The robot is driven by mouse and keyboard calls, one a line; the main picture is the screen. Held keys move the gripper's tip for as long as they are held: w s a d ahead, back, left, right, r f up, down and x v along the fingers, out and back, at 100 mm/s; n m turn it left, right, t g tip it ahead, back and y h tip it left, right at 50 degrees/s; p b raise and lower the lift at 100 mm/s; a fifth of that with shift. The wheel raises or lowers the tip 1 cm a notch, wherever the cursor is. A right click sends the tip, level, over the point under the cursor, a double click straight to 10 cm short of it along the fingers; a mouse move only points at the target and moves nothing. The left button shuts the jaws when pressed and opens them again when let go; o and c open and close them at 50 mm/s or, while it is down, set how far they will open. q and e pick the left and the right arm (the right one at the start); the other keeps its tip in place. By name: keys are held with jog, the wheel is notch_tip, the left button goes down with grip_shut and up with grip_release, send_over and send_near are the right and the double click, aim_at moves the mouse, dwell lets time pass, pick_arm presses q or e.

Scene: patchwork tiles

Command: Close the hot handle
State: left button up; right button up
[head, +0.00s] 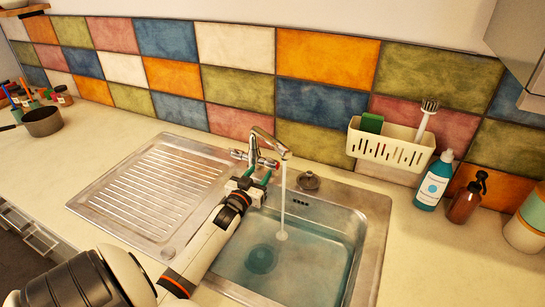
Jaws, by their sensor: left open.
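The chrome faucet (262,140) stands behind the sink, and a stream of water (283,205) runs from its spout into the basin. The hot handle (237,154), with a red mark, is on the faucet's left side. Another handle (270,162) is on its right side. My left gripper (257,175) is open just in front of and below the faucet body, its green-tipped fingers pointing toward it. I cannot tell whether a finger touches a handle. My right gripper is out of view.
The sink basin (345,240) holds water, with a ribbed drainboard (150,190) to its left. A white caddy (385,148) hangs on the tiled wall. A blue soap bottle (434,185) and a brown bottle (466,200) stand right. A pot (43,122) is far left.

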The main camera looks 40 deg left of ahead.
aim_at(269, 160)
pick_arm(q)
jog(key=b+x, duration=0.3)
jog(key=x, duration=0.1)
jog(key=b+x, duration=0.2)
jog(key=x, duration=0.3)
jog(key=shift+w+a+f+b, duration=0.2)
jog(key=shift+w+f+b, duration=0.05)
jog(key=shift+b, duration=0.15)
jog(key=shift+w+a+r, duration=0.15)
jog(key=shift+w+a, duration=0.05)
jog(key=shift+w, duration=0.3)
